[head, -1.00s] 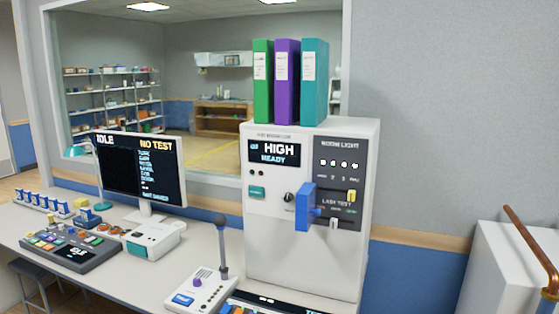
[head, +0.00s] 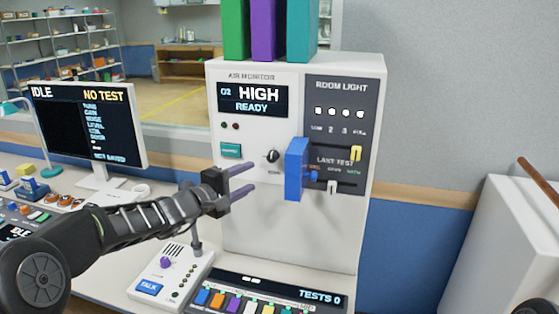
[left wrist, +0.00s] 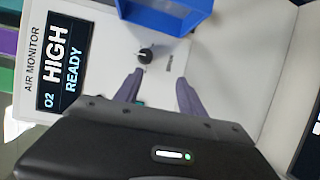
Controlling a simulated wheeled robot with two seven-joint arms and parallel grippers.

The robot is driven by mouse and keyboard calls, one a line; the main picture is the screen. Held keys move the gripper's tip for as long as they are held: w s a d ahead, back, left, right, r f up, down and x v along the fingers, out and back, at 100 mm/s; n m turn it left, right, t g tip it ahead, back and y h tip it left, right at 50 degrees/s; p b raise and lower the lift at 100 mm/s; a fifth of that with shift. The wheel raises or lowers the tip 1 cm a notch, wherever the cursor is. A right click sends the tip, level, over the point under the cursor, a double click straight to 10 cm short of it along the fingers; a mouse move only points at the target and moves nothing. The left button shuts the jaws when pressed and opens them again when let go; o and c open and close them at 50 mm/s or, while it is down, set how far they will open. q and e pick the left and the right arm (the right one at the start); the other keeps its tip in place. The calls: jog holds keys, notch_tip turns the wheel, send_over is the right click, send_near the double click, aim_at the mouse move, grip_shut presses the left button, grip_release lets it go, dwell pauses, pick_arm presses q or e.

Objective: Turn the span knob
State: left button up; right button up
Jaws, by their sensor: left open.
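The span knob (head: 272,156) is a small black knob with a light pointer mark on the white air monitor (head: 240,225). It sits below the "O2 HIGH READY" screen, between a teal button and the blue bin. In the left wrist view the knob (left wrist: 146,54) lies just beyond the fingertips, nearer the left finger. My left gripper (head: 250,177) is open and empty, its purple fingers pointing at the panel slightly left of and below the knob. The fingers appear apart from the knob. My right gripper is not in view.
The blue bin (head: 296,168) juts out from the panel close right of the knob. Yellow (head: 356,153) and white (head: 332,187) sliders are farther right. A talk box (head: 170,276) with an upright stalk stands below my left arm. A monitor (head: 92,125) stands at left.

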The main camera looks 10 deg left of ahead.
aim_at(270, 159)
pick_arm(q)
jog(key=shift+m+t+h, duration=0.3)
jog(key=shift+m+t, duration=0.1)
jog(key=shift+m, duration=0.1)
jog(key=w+d+r+p, duration=0.1)
jog(key=w, duration=0.1)
jog(key=w+d+p, duration=0.1)
jog(key=w, duration=0.1)
jog(key=w+d+r+p, duration=0.1)
jog(key=w+d, duration=0.1)
jog(key=shift+r, duration=0.3)
jog(key=shift+w+f+p, duration=0.1)
jog(key=shift+w+p, duration=0.2)
jog(key=shift+w, duration=0.05)
jog(key=shift+c, duration=0.5)
grip_shut()
